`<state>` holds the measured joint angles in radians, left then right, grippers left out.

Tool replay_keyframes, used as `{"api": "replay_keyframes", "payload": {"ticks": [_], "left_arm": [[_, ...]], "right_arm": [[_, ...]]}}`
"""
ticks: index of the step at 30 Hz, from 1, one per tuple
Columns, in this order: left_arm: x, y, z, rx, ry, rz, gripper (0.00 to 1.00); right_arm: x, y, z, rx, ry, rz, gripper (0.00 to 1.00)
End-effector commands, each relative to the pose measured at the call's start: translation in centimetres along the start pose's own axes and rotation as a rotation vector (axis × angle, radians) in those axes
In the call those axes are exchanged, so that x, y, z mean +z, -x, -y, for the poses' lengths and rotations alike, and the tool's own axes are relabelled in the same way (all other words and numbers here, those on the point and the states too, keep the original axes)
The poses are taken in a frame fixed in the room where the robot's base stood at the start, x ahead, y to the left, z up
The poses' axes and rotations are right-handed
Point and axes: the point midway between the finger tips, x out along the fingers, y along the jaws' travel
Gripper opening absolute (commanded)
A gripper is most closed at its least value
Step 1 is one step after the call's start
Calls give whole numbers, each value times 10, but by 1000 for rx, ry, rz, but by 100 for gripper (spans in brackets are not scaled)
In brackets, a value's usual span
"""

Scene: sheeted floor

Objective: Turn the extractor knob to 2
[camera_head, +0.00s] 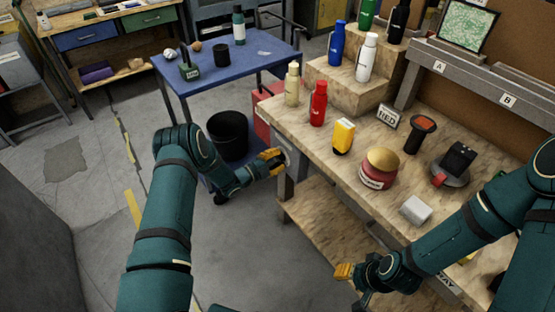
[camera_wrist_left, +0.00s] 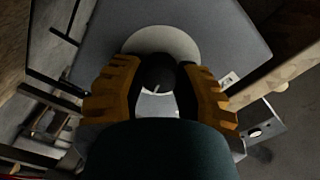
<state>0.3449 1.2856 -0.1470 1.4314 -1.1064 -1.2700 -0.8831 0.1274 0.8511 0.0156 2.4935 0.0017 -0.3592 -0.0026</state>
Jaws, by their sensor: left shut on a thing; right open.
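The extractor knob (camera_wrist_left: 157,78) is a dark round knob with a small light mark, on a pale round dial plate (camera_wrist_left: 160,43) in the left wrist view. The plate sits on a grey box panel (camera_wrist_left: 225,35). My left gripper (camera_wrist_left: 157,90) has its orange fingers on both sides of the knob and is shut on it. In the head view my left gripper (camera_head: 273,160) reaches the side of the workbench, and the knob is hidden there. The numbers on the dial cannot be read. My right gripper (camera_head: 345,272) is open and empty, low by the bench front.
The wooden workbench (camera_head: 330,165) holds several bottles, a yellow container (camera_head: 343,136), a red jar with a gold lid (camera_head: 379,168) and a white block (camera_head: 416,210). A blue table (camera_head: 270,55) and a black bin (camera_head: 228,135) stand behind my left arm.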

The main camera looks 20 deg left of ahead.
Motion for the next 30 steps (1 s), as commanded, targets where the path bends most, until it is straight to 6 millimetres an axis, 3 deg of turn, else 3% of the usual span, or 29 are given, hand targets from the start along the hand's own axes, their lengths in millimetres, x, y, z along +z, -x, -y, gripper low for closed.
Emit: {"api": "replay_keyframes", "payload": {"ticks": [9, 24, 25, 27, 30], "left_arm": [[1, 0, -1, 1, -101, 2, 0], [1, 0, 0, 1, -114, 2, 0], [1, 0, 0, 1, -114, 2, 44], [1, 0, 0, 0, -114, 2, 66], [1, 0, 0, 0, -114, 1, 66]], "right_arm": [[0, 0, 0, 0, 0, 0, 47], [0, 0, 0, 0, 0, 0, 47], [0, 0, 0, 0, 0, 0, 47], [0, 0, 0, 0, 0, 0, 47], [0, 0, 0, 0, 0, 0, 47]]}}
